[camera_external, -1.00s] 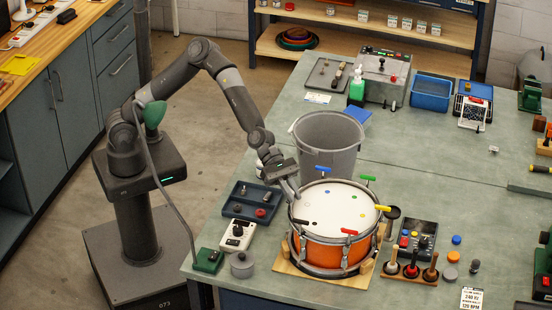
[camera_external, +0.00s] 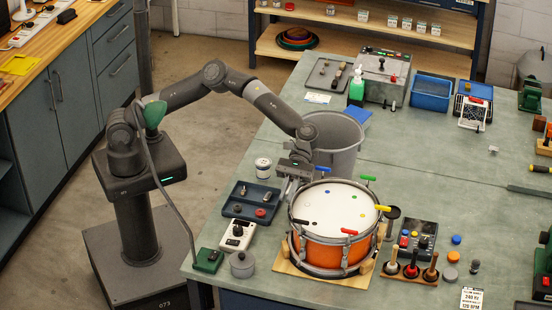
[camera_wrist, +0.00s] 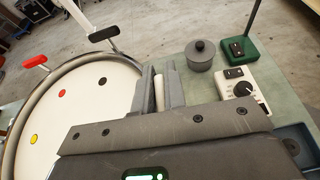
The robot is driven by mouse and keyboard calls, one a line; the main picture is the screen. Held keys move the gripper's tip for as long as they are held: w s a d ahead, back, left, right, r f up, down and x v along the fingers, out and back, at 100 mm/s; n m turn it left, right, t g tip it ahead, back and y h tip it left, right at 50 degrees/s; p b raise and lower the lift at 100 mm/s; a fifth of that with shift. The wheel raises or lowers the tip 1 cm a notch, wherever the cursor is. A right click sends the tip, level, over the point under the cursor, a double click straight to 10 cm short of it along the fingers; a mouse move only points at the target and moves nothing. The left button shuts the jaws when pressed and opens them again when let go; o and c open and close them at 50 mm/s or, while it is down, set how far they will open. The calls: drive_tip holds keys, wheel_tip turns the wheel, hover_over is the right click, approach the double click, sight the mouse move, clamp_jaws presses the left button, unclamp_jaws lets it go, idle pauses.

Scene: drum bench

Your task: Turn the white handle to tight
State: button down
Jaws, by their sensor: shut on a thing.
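The orange drum (camera_external: 330,252) sits on a wooden base on the bench, its white head (camera_external: 335,203) facing up, with coloured T-handles around its rim. My gripper (camera_external: 293,193) is at the left side of the rim. In the wrist view its two fingers (camera_wrist: 158,93) are shut on a pale bar between them, the white handle (camera_wrist: 158,92). In the external view my gripper hides this handle. I cannot tell how far it is turned.
The black handle (camera_wrist: 103,34) and red handle (camera_wrist: 36,62) stand along the rim nearby. The blue handle (camera_external: 322,168) is behind my gripper. A grey bin (camera_external: 345,160) stands behind the drum. A dark tray (camera_external: 238,208) and a white dial box (camera_external: 236,237) lie left.

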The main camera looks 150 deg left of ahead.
drive_tip(key=shift+s+d+f+m+g+h, duration=0.1)
drive_tip(key=shift+m+g+h, duration=0.4)
drive_tip(key=shift+m+g, duration=0.55)
drive_tip(key=shift+s+d+f+m+g+h, duration=0.15)
drive_tip(key=shift+m+g+h, duration=0.35)
drive_tip(key=shift+m+g, duration=0.5)
drive_tip(key=shift+s+f+m+g+h, duration=0.1)
drive_tip(key=shift+m+g+h, duration=0.4)
drive_tip(key=shift+m+g, duration=0.5)
drive_tip(key=shift+s+m+g, duration=0.15)
drive_tip(key=shift+m+g, duration=0.3)
drive_tip(key=shift+g, duration=0.3)
drive_tip(key=c, duration=1.5)
unclamp_jaws()
drive_tip(key=shift+r, duration=0.15)
drive_tip(key=shift+r+t, duration=0.15)
drive_tip(key=shift+t, duration=0.15)
drive_tip(key=shift+n+t, duration=0.5)
drive_tip(key=shift+n, duration=0.1)
